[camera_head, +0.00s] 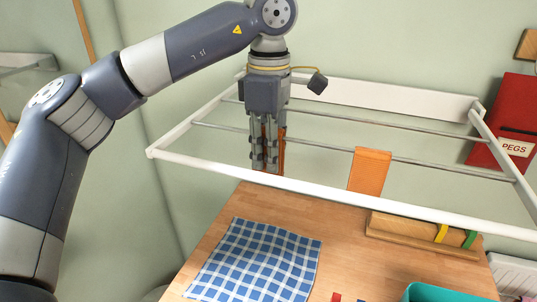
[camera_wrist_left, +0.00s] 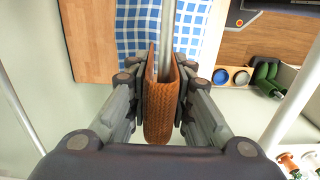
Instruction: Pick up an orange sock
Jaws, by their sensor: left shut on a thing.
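My left gripper (camera_head: 268,165) points down inside the white drying rack (camera_head: 330,188). It is shut on an orange knitted sock (camera_head: 282,150), whose edge shows beside the fingers. In the left wrist view the sock (camera_wrist_left: 158,125) is folded over a pale rail (camera_wrist_left: 166,40), with a gripper pad (camera_wrist_left: 160,92) pressed on each side. The sock still straddles the rail. A second, flat orange piece (camera_head: 370,170) hangs from a rail farther right; I cannot tell whether it is a sock. My right gripper is in neither view.
A red pegs box (camera_head: 503,125) is on the right wall. Rack rails lie close around my gripper.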

